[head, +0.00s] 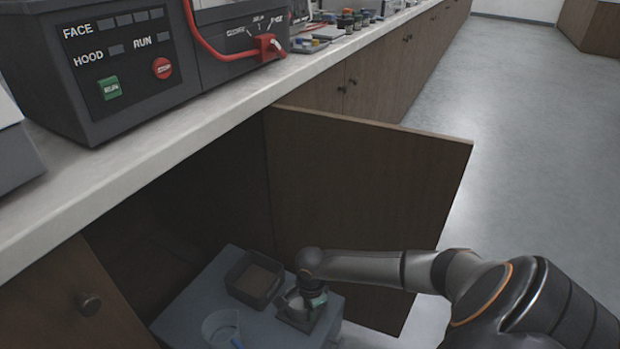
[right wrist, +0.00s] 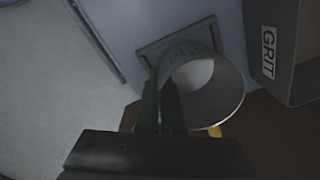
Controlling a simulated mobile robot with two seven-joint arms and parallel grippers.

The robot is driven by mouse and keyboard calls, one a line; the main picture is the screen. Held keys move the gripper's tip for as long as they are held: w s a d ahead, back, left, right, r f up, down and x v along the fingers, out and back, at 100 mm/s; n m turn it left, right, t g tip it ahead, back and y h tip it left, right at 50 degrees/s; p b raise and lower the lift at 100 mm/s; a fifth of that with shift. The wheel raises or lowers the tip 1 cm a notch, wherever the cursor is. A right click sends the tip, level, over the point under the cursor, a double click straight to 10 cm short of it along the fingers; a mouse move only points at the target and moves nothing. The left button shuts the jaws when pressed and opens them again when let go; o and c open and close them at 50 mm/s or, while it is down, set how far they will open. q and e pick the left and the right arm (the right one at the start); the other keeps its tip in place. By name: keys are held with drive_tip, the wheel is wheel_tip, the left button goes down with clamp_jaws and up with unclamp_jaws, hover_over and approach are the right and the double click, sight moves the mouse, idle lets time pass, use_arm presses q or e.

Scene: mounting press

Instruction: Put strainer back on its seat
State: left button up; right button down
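The strainer (right wrist: 215,95) is a grey open cylinder with small holes in its wall. In the right wrist view it stands over a square-framed seat (right wrist: 152,50), whose rim shows behind it. I cannot tell whether its lower end is inside the frame. My right gripper (right wrist: 163,92) has its two dark fingers close together at the strainer's left wall, apparently pinching it. In the head view, the strainer (head: 296,303) shows as a pale ring below the right gripper (head: 309,288), above the dark seat (head: 300,322). My left gripper is out of view.
The seat is on a grey-blue unit (head: 190,305) in the open cabinet. A dark box of brown material (head: 255,278), labelled GRIT (right wrist: 268,52), stands beside the strainer. A clear bowl (head: 220,326) is nearby. The open wooden door (head: 365,190) rises behind my right arm; the counter (head: 180,130) overhangs.

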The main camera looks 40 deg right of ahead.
drive_tip(key=shift+w+f, duration=0.1)
drive_tip(key=shift+f, duration=0.25)
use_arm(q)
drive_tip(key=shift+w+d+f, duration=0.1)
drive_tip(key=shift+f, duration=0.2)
use_arm(e)
drive_tip(key=shift+r, duration=0.1)
drive_tip(key=c, duration=1.5)
unclamp_jaws()
drive_tip(key=o, duration=0.5)
drive_tip(key=shift+c, duration=0.2)
